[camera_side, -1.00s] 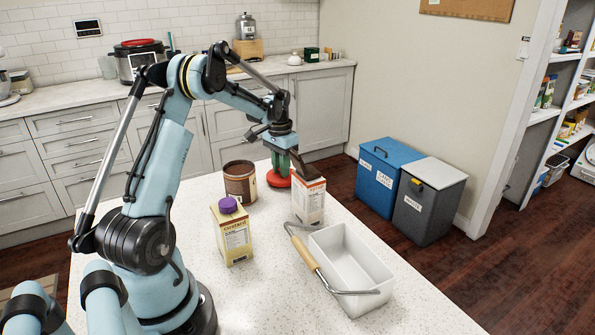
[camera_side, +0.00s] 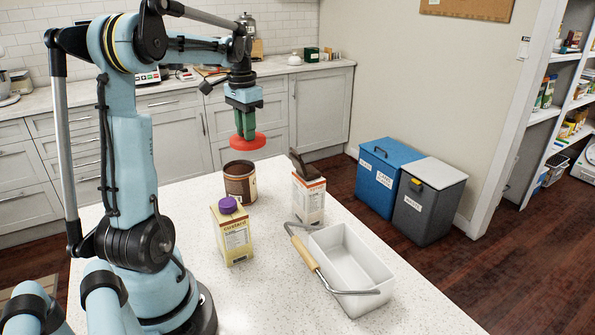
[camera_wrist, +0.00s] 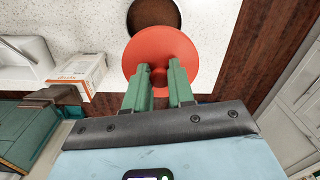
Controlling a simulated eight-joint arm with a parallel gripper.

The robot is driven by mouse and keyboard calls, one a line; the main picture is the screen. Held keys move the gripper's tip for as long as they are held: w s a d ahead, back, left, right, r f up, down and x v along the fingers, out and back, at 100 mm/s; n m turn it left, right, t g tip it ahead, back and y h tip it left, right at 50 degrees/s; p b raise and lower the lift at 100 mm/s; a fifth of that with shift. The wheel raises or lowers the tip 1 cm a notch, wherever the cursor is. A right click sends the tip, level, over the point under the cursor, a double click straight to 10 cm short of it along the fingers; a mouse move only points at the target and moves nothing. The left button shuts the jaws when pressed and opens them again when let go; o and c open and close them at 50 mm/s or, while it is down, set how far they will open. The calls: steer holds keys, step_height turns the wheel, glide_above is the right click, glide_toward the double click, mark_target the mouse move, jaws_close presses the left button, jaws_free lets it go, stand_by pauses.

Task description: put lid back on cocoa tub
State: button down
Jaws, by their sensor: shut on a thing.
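The cocoa tub (camera_side: 240,187) is a brown cylinder with a pale label, open at the top, standing on the counter. In the wrist view its dark round mouth (camera_wrist: 154,13) shows at the top edge, partly hidden by the lid. The red lid (camera_side: 247,142) is in my gripper (camera_side: 246,133), which is shut on it and points down. The lid is held level in the air, above the tub's height and apart from it. In the wrist view the lid (camera_wrist: 173,53) lies at the green fingertips (camera_wrist: 160,85).
A custard carton (camera_side: 233,233) with a purple cap stands in front of the tub. An orange-and-white carton (camera_side: 308,199) stands to the right. A white tray (camera_side: 350,270) with a wooden-handled tool (camera_side: 304,252) on its edge is at the front right. Bins stand on the floor beyond.

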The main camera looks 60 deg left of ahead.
mark_target(235, 143)
steer(key=s, duration=0.2)
steer(key=s+d+r, duration=0.1)
steer(key=shift+s, duration=0.25)
steer(key=shift+f, duration=3.05)
steer(key=shift+f, duration=0.2)
steer(key=shift+c, duration=2)
jaws_free()
steer(key=shift+r, duration=3.5)
steer(key=shift+c, duration=0.4)
